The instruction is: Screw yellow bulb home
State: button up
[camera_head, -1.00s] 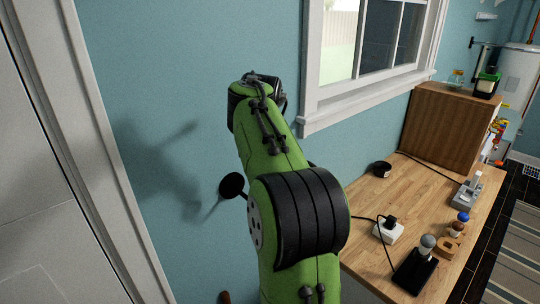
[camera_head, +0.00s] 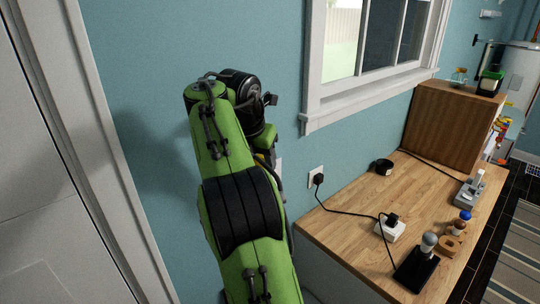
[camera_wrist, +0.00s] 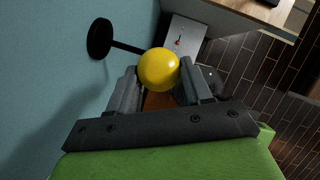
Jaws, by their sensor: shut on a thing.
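The yellow bulb (camera_wrist: 159,68) is a glossy round globe in the wrist view. My gripper (camera_wrist: 158,72) is shut on it, with one grey finger on each side. A dark rod (camera_wrist: 128,47) runs from a round black wall plate (camera_wrist: 98,38) to behind the bulb. The bulb hides the rod's end and its own base, so I cannot tell whether it is seated in a socket. In the head view my arm hides the bulb, the wall plate and the fingertips.
The wooden worktop (camera_head: 345,210) at right holds a grey bulb (camera_head: 429,241) on a black base, a blue-topped bulb (camera_head: 465,215), a white power block (camera_head: 390,230) and a wooden cabinet (camera_head: 455,125). A cord runs to a wall outlet (camera_head: 316,178). A window (camera_head: 370,55) is above.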

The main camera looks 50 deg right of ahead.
jog(key=shift+s+d+r, duration=0.1)
jog(key=shift+d, duration=0.05)
jog(key=shift+m+g, duration=0.3)
jog(key=shift+m, duration=0.5)
jog(key=shift+m+g, duration=0.3)
jog(key=shift+m, duration=0.5)
jog(key=o, duration=1.2)
jog(key=shift+d, duration=0.2)
jog(key=shift+a, duration=0.15)
jog(key=c, duration=0.3)
jog(key=shift+c, duration=0.2)
